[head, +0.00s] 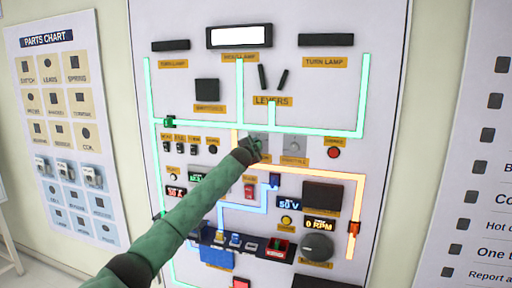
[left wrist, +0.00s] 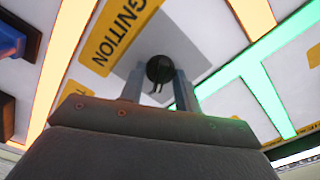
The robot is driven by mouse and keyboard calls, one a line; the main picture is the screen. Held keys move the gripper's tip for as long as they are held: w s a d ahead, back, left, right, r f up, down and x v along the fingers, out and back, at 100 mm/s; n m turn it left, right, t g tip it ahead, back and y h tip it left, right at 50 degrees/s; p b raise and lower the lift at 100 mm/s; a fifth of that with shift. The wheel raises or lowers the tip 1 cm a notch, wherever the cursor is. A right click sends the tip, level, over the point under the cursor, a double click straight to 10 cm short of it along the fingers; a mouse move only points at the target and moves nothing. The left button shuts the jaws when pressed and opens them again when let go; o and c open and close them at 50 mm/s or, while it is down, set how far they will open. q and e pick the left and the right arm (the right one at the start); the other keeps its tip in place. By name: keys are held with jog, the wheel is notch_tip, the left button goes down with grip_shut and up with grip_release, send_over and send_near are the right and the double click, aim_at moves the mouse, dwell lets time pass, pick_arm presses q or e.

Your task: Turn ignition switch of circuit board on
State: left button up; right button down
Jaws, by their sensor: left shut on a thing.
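The circuit board (head: 300,14) is a tall white upright panel with glowing green, orange and blue lines. My left arm reaches up from the lower left, and my left gripper (head: 257,150) is at the board's middle. In the left wrist view, the ignition switch (left wrist: 160,68) is a small round dark knob on a grey plate, beside the yellow IGNITION label (left wrist: 118,34). My left gripper's two fingers stand on either side of the knob, shut on it. In the head view the gripper mostly hides the knob. My right gripper is not in view.
A grey knob (head: 295,143) and a red button (head: 333,153) sit right of the ignition plate. A red switch (head: 250,190), displays and a dark tray of coloured parts (head: 235,242) lie below. A parts chart (head: 57,42) hangs left and a text poster (head: 490,150) right.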

pick_arm(q)
jog(key=shift+d, duration=0.1)
jog(key=o, duration=0.9)
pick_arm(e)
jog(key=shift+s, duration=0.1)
pick_arm(q)
jog(key=shift+o, duration=0.2)
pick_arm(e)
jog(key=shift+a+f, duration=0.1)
pick_arm(q)
jog(key=b+v, duration=0.3)
jog(key=v, duration=0.5)
jog(key=shift+b, duration=0.4)
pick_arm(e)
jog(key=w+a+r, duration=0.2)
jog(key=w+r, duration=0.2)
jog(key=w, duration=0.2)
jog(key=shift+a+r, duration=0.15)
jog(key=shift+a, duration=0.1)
pick_arm(q)
jog(key=shift+w+n, duration=0.1)
jog(key=shift+n, duration=0.2)
